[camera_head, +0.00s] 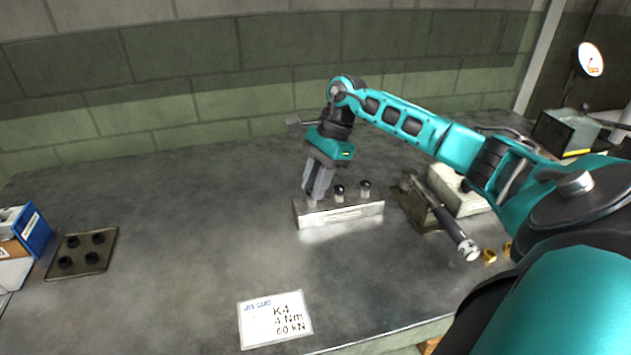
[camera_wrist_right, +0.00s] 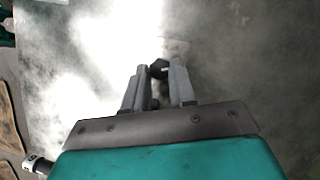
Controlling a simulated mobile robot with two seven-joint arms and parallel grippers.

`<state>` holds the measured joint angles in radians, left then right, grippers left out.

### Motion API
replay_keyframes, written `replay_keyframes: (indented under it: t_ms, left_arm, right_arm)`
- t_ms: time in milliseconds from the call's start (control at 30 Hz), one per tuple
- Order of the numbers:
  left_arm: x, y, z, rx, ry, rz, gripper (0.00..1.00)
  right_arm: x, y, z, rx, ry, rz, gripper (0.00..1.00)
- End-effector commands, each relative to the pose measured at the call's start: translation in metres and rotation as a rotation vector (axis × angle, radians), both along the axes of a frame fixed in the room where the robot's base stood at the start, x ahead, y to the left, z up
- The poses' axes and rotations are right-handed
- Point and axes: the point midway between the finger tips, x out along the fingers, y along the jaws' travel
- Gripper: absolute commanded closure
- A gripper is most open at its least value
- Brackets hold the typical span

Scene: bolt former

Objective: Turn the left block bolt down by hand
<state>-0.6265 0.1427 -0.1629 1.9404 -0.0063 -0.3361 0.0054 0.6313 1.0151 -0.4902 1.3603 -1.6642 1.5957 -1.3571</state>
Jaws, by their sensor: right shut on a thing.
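A silver metal block (camera_head: 340,215) lies on the grey bench in the head view. Two dark-headed bolts stand upright in it, a middle one (camera_head: 339,193) and a right one (camera_head: 364,188). My right gripper (camera_head: 311,198) points down at the block's left end. In the wrist view my right gripper (camera_wrist_right: 161,72) is shut on the left block bolt, whose dark head (camera_wrist_right: 158,69) shows between the fingertips. In the head view the fingers hide most of this bolt, so I cannot tell how deep it sits. My left gripper is not in view.
A torque wrench (camera_head: 446,222) lies on a stand right of the block, with brass pieces (camera_head: 489,256) nearby. A card (camera_head: 275,318) reading K4, 4 Nm, 60 kN lies in front. A plate (camera_head: 107,255) with several black pieces lies left. The bench between is clear.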

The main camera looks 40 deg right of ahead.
Motion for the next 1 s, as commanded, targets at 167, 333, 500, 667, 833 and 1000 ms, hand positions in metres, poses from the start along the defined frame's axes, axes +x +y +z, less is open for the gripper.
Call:
replay_keyframes:
  t_ms: [167, 333, 500, 667, 833, 1000]
  left_arm:
    - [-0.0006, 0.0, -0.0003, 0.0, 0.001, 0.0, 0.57]
    - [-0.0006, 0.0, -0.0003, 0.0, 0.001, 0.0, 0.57]
    - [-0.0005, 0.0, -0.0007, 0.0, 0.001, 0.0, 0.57]
    - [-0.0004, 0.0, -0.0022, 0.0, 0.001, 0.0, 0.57]
    - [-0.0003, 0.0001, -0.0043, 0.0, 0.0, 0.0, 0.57]
    - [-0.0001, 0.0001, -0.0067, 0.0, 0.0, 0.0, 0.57]
  right_arm:
    - [0.0, -0.0002, 0.0003, 0.0, 0.0, 0.0, 0.96]
    - [0.0, -0.0003, 0.0004, 0.0, 0.0, -0.001, 1.0]
    - [-0.0006, -0.0003, 0.0002, -0.001, 0.001, -0.021, 1.0]
    - [-0.0018, -0.0007, -0.0003, -0.001, 0.001, -0.083, 1.0]
    - [-0.0031, -0.0004, -0.0007, -0.003, 0.001, -0.2, 1.0]
    - [-0.0044, 0.0001, -0.0004, -0.002, 0.0, -0.355, 1.0]
